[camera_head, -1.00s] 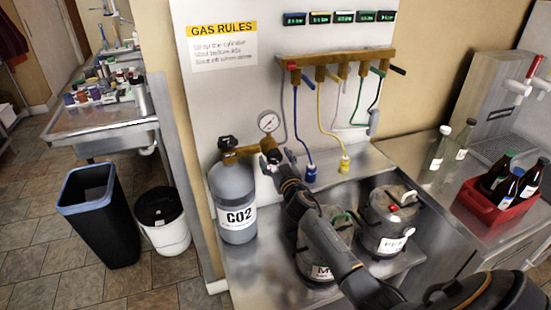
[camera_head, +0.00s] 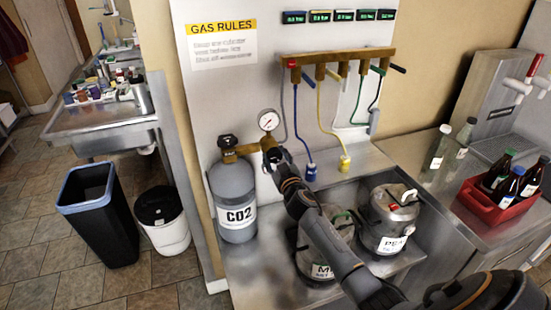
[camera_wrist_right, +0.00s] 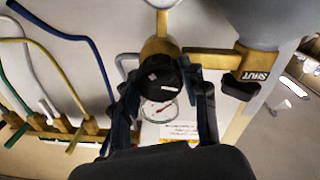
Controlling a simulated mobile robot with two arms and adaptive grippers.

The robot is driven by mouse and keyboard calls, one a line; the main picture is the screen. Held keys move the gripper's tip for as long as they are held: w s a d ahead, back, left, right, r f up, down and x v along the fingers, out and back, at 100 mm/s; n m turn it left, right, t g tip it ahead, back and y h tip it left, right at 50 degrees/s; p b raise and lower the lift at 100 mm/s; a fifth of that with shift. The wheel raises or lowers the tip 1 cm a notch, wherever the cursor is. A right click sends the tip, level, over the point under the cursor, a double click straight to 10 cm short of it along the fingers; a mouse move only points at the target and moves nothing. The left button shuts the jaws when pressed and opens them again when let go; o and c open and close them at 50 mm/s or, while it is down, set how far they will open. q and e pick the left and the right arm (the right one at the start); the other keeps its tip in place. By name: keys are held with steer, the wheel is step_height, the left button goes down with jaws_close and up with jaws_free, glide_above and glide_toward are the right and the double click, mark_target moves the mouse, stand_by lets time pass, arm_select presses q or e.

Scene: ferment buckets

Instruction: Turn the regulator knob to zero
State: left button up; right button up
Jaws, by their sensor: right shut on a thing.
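The grey CO2 cylinder (camera_head: 232,218) stands upright left of the kegs, with a brass regulator (camera_head: 245,150) at its top. A round white gauge (camera_head: 268,121) with a red needle sits above the regulator; it also shows in the right wrist view (camera_wrist_right: 160,111), reading too small to tell. My right gripper (camera_head: 275,157) is at the regulator's right end. In the right wrist view, my right gripper (camera_wrist_right: 164,87) has its fingers on both sides of the black regulator knob (camera_wrist_right: 158,72), shut on it. My left gripper is out of view.
A black valve handle marked SHUT (camera_wrist_right: 247,84) is beside the regulator. A brass manifold (camera_head: 340,58) with coloured hoses is on the wall panel. Two kegs (camera_head: 392,215) stand below, partly behind my right arm. A red bottle crate (camera_head: 497,212) is at right.

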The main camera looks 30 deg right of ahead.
steer(key=n+b, duration=0.1)
steer(key=n, duration=0.4)
steer(key=shift+f, duration=0.1)
steer(key=n+b, duration=0.1)
steer(key=n, duration=0.8)
steer(key=shift+n+b, duration=0.35)
steer(key=shift+n, duration=0.05)
steer(key=n, duration=0.5)
steer(key=shift+t, duration=0.3)
steer(key=shift+n, duration=0.3)
steer(key=o, duration=1.2)
steer(key=shift+c, duration=0.2)
